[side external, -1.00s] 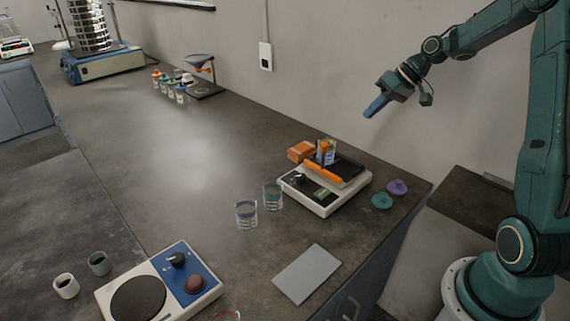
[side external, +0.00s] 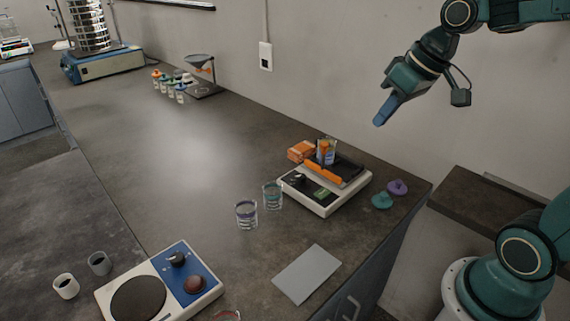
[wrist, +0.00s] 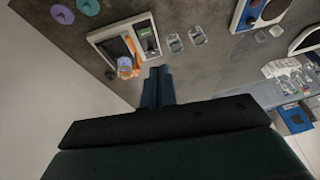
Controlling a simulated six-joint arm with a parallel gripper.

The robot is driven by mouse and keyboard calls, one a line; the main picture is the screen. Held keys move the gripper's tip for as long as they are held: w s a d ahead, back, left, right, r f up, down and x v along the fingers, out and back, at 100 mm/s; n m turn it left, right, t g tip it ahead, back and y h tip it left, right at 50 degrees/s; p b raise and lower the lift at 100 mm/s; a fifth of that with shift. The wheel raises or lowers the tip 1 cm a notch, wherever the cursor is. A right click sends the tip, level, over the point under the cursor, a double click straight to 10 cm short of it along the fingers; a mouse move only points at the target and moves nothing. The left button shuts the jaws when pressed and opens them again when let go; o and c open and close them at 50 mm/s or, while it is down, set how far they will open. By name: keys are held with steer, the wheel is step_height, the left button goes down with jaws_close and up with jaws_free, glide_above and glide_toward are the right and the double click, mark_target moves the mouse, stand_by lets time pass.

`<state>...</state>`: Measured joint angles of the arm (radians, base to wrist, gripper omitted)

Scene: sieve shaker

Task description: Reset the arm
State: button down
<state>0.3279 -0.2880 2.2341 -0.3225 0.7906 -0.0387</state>
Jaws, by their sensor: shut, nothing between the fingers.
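My gripper (side external: 384,112) hangs in the air before the wall, above and to the right of the balance, with its blue fingers together and nothing in them. In the wrist view my gripper (wrist: 159,72) shows its fingers closed side by side, touching nothing.
A balance (side external: 318,205) bears an orange-marked glass (side external: 326,152). Two glasses (side external: 246,215) (side external: 272,196), two lids (side external: 397,187) (side external: 382,201) and a grey plate (side external: 307,274) lie around it. A hotplate-like device (side external: 205,275) stands in front. A sieve shaker (side external: 100,64) is far back.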

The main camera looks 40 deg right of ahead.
steer(key=s+a+h, duration=0.1)
steer(key=s+a, duration=0.2)
steer(key=s, duration=0.9)
steer(key=shift+a+f+t, duration=0.2)
steer(key=shift+f+t, duration=0.2)
